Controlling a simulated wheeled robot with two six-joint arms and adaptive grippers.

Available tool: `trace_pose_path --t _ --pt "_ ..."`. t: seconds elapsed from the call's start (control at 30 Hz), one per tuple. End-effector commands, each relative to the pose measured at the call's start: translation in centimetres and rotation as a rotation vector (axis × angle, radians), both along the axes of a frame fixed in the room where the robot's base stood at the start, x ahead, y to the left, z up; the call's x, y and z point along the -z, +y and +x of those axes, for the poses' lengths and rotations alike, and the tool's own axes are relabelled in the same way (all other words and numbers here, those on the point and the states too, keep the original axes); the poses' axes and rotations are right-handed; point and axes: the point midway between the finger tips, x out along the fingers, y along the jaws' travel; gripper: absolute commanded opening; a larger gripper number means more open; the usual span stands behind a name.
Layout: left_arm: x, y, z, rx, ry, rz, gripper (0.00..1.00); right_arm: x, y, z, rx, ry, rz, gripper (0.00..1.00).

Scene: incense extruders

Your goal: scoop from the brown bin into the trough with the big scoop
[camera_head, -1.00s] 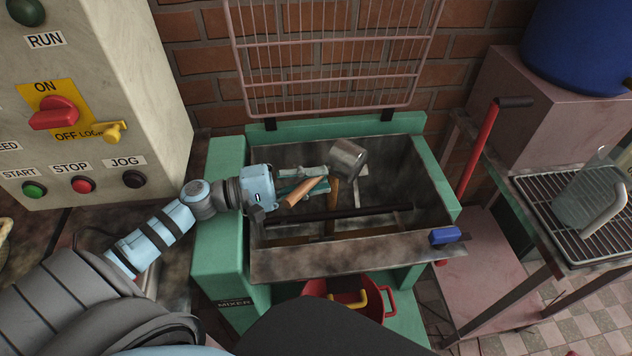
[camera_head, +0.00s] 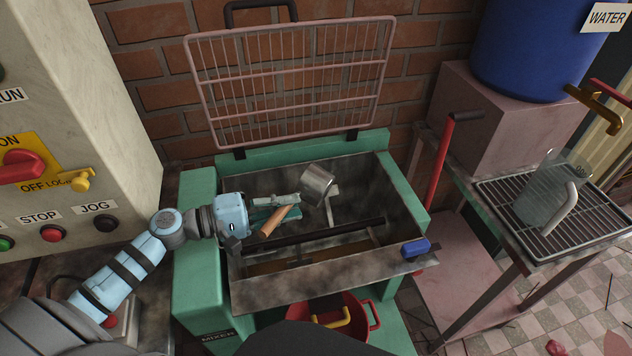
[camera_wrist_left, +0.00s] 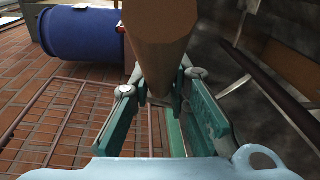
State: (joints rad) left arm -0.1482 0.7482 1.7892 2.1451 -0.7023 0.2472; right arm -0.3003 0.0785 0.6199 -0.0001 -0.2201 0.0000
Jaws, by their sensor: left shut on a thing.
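The big scoop has a metal cup (camera_head: 317,183) and a wooden handle (camera_head: 275,221). My left gripper (camera_head: 284,205) is shut on the handle, which also shows in the left wrist view (camera_wrist_left: 160,40). The scoop is over the open grey trough (camera_head: 402,215) of the green mixer, with its cup tilted. I cannot see inside the cup. The trough has a dark bar across it and some brown material low inside, partly hidden. The brown bin is not in view. My right gripper is not in view.
A wire grate (camera_head: 290,85) stands raised behind the trough. A blue handle (camera_head: 415,248) is at the trough's front right. A red bucket (camera_head: 330,310) sits below. A control box (camera_head: 80,110) stands left; a rack with a clear jug (camera_head: 545,195) and blue water barrel (camera_head: 530,50) are right.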

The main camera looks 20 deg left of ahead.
Motion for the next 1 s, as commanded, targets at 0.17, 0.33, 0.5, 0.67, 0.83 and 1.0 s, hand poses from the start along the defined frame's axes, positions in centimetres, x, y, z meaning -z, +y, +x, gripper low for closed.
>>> trace_pose_path --t 0.17,0.33,0.5,0.67,0.83,1.0 --pt "-3.0 -0.1 0.0 -0.001 -0.028 0.266 0.00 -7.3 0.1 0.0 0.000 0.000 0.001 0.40" --pt "-3.7 -0.1 0.0 -0.002 -0.052 0.502 0.00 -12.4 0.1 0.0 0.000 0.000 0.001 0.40" --pt "-4.2 -0.2 0.0 -0.001 -0.075 0.740 0.00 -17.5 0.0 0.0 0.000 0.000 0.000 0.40" --pt "-4.1 -0.3 0.1 -0.002 -0.105 0.988 0.00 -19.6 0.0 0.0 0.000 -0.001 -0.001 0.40" --pt "-4.1 -0.3 0.0 -0.003 -0.131 1.252 0.00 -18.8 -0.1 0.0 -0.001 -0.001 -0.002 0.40" --pt "-4.1 0.0 0.0 0.000 -0.134 1.328 0.00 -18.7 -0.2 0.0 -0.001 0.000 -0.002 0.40"
